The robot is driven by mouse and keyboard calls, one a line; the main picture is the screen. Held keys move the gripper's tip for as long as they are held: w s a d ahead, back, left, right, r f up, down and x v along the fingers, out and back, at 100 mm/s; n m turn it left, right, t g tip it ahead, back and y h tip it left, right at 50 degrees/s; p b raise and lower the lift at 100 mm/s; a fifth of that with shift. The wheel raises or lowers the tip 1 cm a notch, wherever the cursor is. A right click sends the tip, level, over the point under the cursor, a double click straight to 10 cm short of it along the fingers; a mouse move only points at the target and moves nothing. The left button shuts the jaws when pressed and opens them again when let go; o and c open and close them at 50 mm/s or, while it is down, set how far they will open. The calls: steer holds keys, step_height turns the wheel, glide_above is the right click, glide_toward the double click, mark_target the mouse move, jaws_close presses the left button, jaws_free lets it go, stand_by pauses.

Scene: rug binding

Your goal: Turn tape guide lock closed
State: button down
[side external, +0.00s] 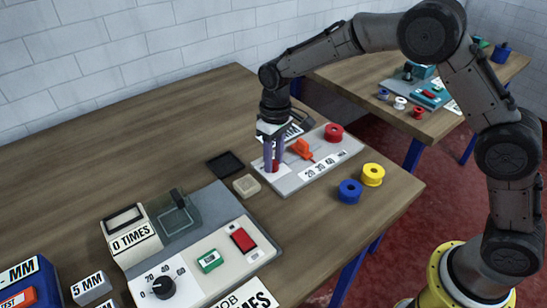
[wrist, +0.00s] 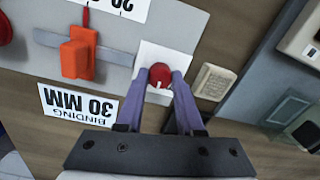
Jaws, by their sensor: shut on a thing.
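The lock appears to be a round red knob (wrist: 159,73) with a white mark, set on a white square (wrist: 148,54) of the grey guide plate (side external: 316,172). In the wrist view the mark is on the knob's lower part. My gripper (wrist: 159,78) has its two purple fingers shut on the knob, one on each side. In the side view my gripper (side external: 274,164) points straight down at the plate's left end and hides most of the knob. The orange tape guide (side external: 302,149) stands on the plate's slot beside it, also in the wrist view (wrist: 77,58).
A red spool (side external: 334,132) sits at the plate's far end. Blue (side external: 350,191) and yellow (side external: 373,175) spools stand near the table edge. A beige block (side external: 246,185) and black pad (side external: 225,164) lie left of the plate. A control machine (side external: 200,260) is in front.

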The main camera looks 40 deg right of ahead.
mark_target(276, 162)
steer(key=m, duration=0.4)
steer(key=shift+r+m, duration=0.1)
steer(key=shift+m, duration=2.5)
steer(key=c, duration=0.5)
jaws_free()
steer(key=shift+c, duration=0.2)
step_height(276, 162, up, 14)
steer(key=shift+s+d, duration=0.2)
steer(key=shift+d, duration=0.05)
